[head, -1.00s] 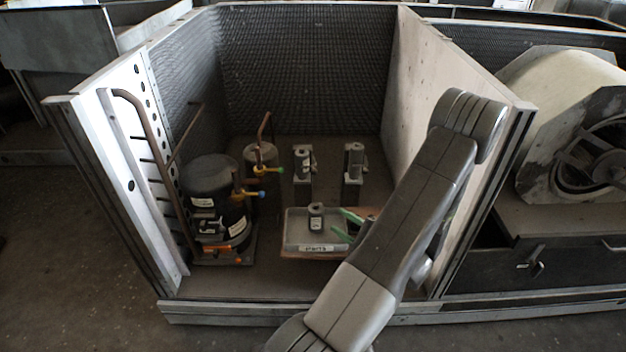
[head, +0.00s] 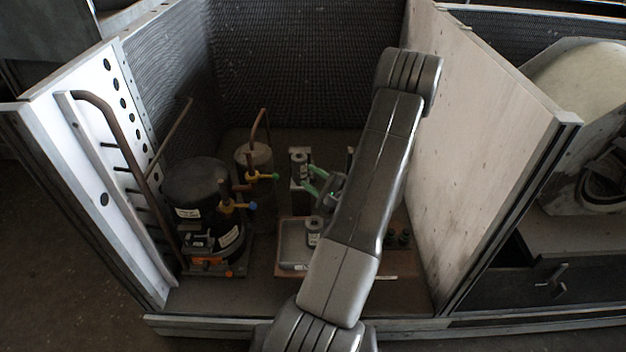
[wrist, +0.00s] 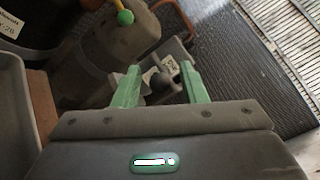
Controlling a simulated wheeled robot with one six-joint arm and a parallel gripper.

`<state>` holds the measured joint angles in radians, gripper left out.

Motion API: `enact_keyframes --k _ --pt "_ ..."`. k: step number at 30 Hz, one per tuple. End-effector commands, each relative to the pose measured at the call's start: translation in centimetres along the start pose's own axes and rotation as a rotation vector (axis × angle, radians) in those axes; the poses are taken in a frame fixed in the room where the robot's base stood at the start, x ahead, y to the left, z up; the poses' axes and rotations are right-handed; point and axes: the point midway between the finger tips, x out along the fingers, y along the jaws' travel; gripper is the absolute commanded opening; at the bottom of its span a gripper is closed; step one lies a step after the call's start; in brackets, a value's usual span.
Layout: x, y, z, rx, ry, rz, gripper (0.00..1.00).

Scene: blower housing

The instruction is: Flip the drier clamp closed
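My gripper (wrist: 160,66) has two green fingers, spread apart with nothing gripped. In the wrist view a grey clamp stand (wrist: 168,68) shows beyond and between the fingertips, with a dark round knob (wrist: 160,82) on it and a pale label. I cannot tell whether the fingers touch it. In the head view the green fingers (head: 314,182) are beside the left stand (head: 299,168), on its right side. A second stand (head: 350,160) is mostly hidden behind my arm. How far the clamp is open cannot be made out.
A grey tray (head: 293,245) holds a small cylinder (head: 314,230). Left of the stands are a tan canister (head: 254,160) with a yellow-green valve (head: 265,176) and a black compressor (head: 196,190) with pipes. A pale panel (head: 470,130) closes the right side.

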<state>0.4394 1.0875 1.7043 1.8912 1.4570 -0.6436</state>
Motion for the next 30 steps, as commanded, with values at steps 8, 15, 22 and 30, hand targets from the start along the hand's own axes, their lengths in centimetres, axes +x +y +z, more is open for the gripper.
enact_keyframes --k 8,15,22,30 --pt "0.0 0.0 0.0 0.000 0.000 0.000 0.21" --pt "0.0 0.0 0.0 0.001 0.000 0.001 0.00" --pt "0.4 0.6 0.2 0.001 -0.001 0.002 0.00" --pt "1.4 0.9 1.0 0.002 -0.002 0.003 0.00"
